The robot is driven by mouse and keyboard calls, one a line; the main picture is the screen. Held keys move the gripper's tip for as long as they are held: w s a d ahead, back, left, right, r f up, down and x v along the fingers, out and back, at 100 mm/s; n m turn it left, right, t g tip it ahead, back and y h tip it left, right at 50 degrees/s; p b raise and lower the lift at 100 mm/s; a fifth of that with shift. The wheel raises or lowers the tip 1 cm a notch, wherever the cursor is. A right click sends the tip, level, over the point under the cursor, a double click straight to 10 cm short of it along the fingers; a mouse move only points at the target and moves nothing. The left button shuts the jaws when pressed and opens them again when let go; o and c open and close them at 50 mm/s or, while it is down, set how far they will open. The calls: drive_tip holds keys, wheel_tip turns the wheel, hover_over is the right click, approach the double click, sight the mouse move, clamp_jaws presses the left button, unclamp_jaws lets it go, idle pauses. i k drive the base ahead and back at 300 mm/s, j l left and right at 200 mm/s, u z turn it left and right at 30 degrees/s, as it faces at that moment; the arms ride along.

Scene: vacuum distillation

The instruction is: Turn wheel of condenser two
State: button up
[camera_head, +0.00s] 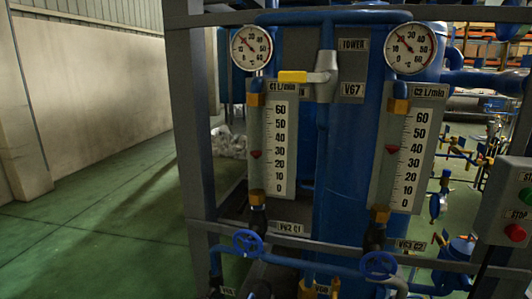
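The condenser two wheel (378,264) is a small blue handwheel at the lower right of the rack, below the flowmeter marked C2 L/min (406,150). A label reading C2 (411,245) is to its right. The red marker (391,149) of that flowmeter is around the 30 to 40 marks. A similar blue wheel (247,242) is to the left, under the C1 flowmeter (279,145), with a C1 label beside it. My gripper is not in view, and nothing is seen touching either wheel.
A yellow-handled valve (293,77) and two round gauges (251,47) are higher up. A grey post (190,130) stands left of the flowmeters. A control box (508,215) with green and red buttons is at the right edge. Green floor (100,235) is open at left.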

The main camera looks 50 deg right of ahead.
sight(378, 266)
drive_tip(key=k+l+z, duration=0.15)
drive_tip(key=l+z, duration=0.7)
drive_tip(key=k+l, duration=0.05)
drive_tip(key=l, duration=0.05)
